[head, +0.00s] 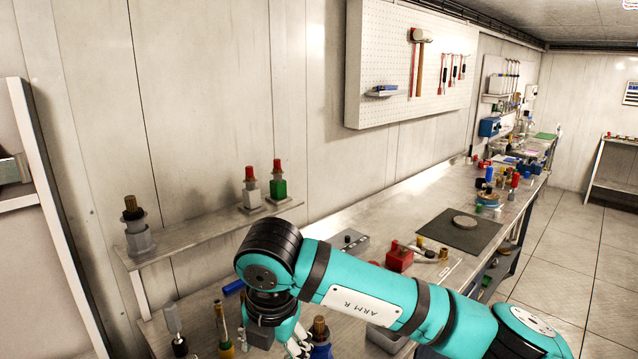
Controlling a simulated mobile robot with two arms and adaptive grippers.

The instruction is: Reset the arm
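My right arm (365,300), teal with black joints and marked "ARM R", comes in from the lower right and reaches over the workbench. Its wrist bends down at the left end. My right gripper (299,347) points down at the bottom edge of the head view and is mostly cut off and hidden by the wrist. I cannot tell whether it is open or shut. A blue fitting with a brown top (320,338) stands right beside it; I cannot tell if they touch. My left arm and gripper are not in view.
A raised shelf (205,232) behind the wrist holds red-topped green (279,187) and white (251,190) fittings and a grey one (137,232). Screwdrivers stand at lower left. A red block (399,257) and a dark mat (458,232) lie beyond the arm. A pegboard (385,50) hangs behind.

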